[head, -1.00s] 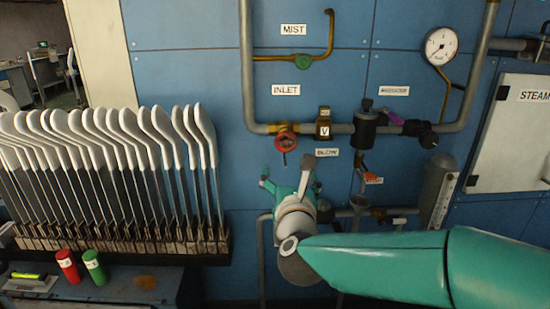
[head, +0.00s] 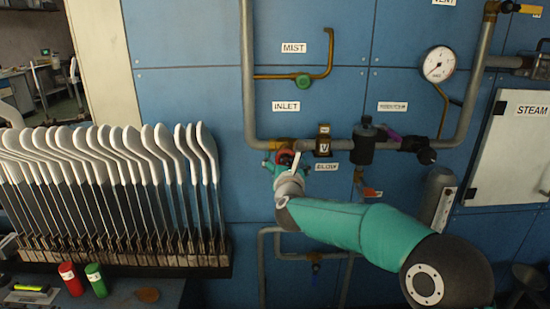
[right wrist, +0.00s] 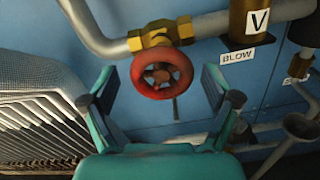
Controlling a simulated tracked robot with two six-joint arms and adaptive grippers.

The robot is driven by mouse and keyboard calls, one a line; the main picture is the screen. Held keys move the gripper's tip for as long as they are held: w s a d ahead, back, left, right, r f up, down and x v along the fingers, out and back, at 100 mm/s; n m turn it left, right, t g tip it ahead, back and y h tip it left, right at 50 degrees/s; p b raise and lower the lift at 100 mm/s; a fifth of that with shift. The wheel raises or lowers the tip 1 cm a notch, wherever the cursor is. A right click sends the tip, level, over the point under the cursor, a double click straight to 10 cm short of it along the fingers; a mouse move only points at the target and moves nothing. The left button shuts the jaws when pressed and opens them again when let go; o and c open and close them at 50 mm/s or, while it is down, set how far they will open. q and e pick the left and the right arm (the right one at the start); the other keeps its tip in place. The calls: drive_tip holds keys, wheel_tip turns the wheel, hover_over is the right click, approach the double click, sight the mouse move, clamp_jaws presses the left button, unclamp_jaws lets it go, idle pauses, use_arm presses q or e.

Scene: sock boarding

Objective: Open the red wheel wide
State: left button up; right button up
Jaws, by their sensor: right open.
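The red wheel (right wrist: 162,73) sits on a brass valve (right wrist: 160,36) on the grey inlet pipe. In the right wrist view it is between the two fingers of my right gripper (right wrist: 158,88), with a gap on each side. The fingers are open and I see no contact with the wheel. In the head view the red wheel (head: 286,157) shows only partly, behind my right gripper (head: 284,164), below the INLET label (head: 286,107). My left gripper is not in view.
A BLOW label (head: 327,167) and a black fitting (head: 364,140) are right of the wheel. A green mist valve (head: 303,80) and a gauge (head: 438,64) are above. A rack of white sock boards (head: 120,200) stands left. Red (head: 70,277) and green (head: 96,279) cylinders stand below it.

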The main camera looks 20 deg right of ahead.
drive_tip(key=shift+w+d, duration=0.2)
drive_tip(key=shift+w, duration=0.35)
